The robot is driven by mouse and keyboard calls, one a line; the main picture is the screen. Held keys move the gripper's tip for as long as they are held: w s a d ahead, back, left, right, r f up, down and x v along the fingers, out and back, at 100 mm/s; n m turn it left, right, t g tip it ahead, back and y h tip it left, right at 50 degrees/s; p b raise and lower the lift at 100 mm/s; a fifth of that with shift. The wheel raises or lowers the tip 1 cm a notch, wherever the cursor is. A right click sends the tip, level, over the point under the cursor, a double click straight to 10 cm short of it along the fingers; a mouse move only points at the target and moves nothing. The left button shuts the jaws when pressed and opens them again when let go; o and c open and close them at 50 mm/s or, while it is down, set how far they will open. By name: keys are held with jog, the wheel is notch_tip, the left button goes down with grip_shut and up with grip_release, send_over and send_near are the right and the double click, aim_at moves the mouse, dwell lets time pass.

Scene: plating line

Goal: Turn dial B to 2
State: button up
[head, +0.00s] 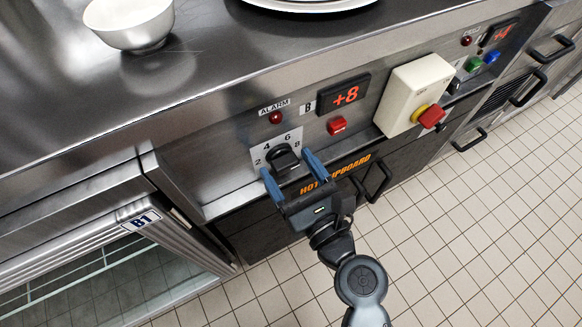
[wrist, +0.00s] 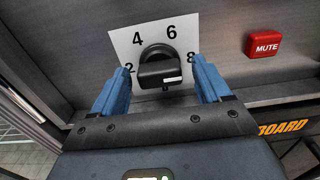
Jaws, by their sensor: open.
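Dial B (head: 284,157) is a black knob on a white scale plate marked 2, 4, 6 and 8, below the letter B label (head: 307,107). In the wrist view the knob (wrist: 160,71) has a white mark at its right end, which seems to face the 8. The red display (head: 345,94) beside the label reads +8. My gripper (head: 287,164) is open, with one blue finger on each side of the knob. In the wrist view a gap shows between each finger and the knob.
A red MUTE button (wrist: 264,45) sits right of the dial. A cream box with a red-and-yellow switch (head: 414,94) sticks out farther right. A white bowl (head: 130,22) stands on the steel counter (head: 215,65). A glass-fronted cabinet labelled B1 (head: 139,219) is at lower left.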

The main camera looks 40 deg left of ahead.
jog(key=shift+c, duration=0.2)
jog(key=c, duration=1)
